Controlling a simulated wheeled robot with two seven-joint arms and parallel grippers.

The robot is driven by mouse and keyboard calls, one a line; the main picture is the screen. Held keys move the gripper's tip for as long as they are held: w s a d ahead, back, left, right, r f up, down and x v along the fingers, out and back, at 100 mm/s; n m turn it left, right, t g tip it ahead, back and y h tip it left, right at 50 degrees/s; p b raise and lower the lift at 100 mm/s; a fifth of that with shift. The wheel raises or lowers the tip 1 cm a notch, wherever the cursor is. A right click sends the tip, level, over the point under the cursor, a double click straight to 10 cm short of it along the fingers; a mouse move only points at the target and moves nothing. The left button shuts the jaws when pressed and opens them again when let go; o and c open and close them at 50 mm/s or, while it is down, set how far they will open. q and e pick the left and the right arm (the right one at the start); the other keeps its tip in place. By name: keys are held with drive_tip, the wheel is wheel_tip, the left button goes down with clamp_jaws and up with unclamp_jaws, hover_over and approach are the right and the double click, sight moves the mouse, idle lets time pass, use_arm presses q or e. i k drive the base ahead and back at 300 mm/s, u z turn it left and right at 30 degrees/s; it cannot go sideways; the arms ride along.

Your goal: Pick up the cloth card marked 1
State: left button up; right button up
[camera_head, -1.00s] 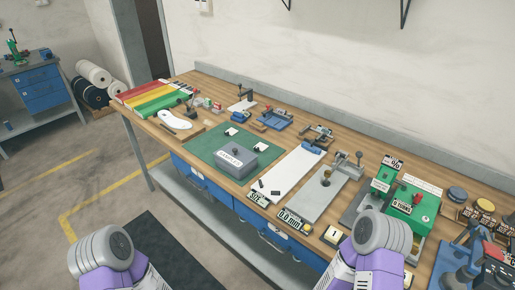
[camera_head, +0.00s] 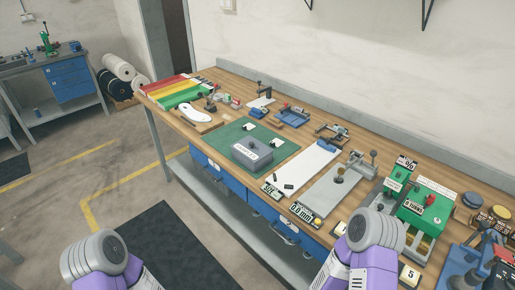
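I cannot make out a card marked 1. A small pale card marked 5 (camera_head: 408,275) stands at the bench's front edge, right of my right arm. Two small white pieces with dark marks, one at the back (camera_head: 249,127) and one at the right (camera_head: 275,143), lie on the green mat (camera_head: 222,137); their marks are too small to read. My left arm shows at the lower left and my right arm in front of the bench, partly hiding its front edge. Neither gripper's fingers are in view.
A grey labelled box (camera_head: 252,152) sits on the mat. Coloured strips (camera_head: 175,90) and a white insole (camera_head: 196,114) lie left. The floor at left is open.

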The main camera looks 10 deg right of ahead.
sight(277, 143)
drive_tip(key=u, duration=0.1)
drive_tip(key=k, duration=0.3)
drive_tip(key=u, duration=0.8)
drive_tip(key=i, duration=0.85)
drive_tip(key=z, duration=0.7)
